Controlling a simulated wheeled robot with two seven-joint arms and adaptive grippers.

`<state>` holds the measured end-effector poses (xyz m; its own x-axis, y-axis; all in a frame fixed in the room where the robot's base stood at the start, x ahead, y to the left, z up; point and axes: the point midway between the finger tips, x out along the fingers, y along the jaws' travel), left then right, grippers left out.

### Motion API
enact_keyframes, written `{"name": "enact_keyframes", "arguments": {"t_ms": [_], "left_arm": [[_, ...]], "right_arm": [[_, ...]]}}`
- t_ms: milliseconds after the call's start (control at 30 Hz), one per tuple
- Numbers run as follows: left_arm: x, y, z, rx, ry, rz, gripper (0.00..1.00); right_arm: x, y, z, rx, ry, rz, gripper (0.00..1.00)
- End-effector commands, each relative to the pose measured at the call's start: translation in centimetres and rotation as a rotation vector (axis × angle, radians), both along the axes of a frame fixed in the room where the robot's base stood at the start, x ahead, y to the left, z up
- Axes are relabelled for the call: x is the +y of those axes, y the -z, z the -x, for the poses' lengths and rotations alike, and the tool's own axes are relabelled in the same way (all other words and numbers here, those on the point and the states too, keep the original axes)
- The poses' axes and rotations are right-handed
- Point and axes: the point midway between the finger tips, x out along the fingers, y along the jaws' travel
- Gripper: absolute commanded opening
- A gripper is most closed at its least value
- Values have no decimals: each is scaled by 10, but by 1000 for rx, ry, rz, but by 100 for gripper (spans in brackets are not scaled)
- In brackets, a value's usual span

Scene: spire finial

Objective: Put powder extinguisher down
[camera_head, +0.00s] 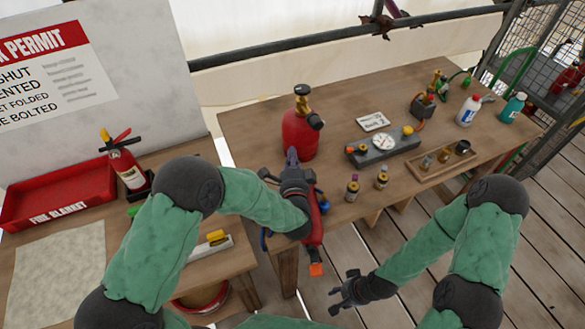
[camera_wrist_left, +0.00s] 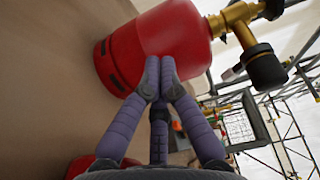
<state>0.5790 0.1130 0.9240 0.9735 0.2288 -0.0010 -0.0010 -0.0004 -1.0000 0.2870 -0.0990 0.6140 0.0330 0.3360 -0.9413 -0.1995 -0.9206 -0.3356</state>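A small red extinguisher (camera_head: 127,168) with a pale label and a black-and-red handle stands upright in a black holder on the left table. A larger red cylinder (camera_head: 300,135) with a brass and black valve stands on the right table; it fills the top of the left wrist view (camera_wrist_left: 155,48). My left gripper (camera_head: 291,155) is at the cylinder's near side. Its fingers (camera_wrist_left: 160,68) are together with nothing visible between them; whether the tips touch the cylinder is unclear. My right gripper (camera_head: 340,295) is open and empty, off the near side of the right table.
A red fire blanket tray (camera_head: 60,195) lies left of the extinguisher. The right table holds a gauge block (camera_head: 383,146), a card (camera_head: 373,121), small bottles (camera_head: 352,188) and a wooden tray (camera_head: 445,165). A red piece with an orange end (camera_head: 315,269) shows below my left gripper.

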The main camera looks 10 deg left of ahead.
Motion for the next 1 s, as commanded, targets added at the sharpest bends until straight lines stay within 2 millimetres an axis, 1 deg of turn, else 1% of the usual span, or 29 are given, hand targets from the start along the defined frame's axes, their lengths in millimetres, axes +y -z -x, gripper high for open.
{"name": "enact_keyframes", "arguments": {"t_ms": [33, 100, 167, 200, 300, 500, 1000], "left_arm": [[3, 2, -10, -3, -3, 1, 0], [6, 2, -22, -2, -2, 0, 0], [11, 2, -28, -1, -3, 0, 0], [19, 1, -27, -2, -4, 0, 0], [32, 1, -27, -1, -3, 0, 0], [45, 0, -27, -1, 0, 0, 0], [46, 0, -26, 0, 1, 0, 0]], "right_arm": [[0, 6, 0, 0, 0, 0, 40], [0, 10, 0, 0, 0, 0, 40], [0, 13, 0, 0, 0, 0, 40], [0, 15, 0, 0, 0, 0, 40], [0, 19, 0, 0, 0, 0, 40], [0, 23, 0, 0, 0, 0, 40], [0, 23, 0, 0, 0, 0, 40]]}}
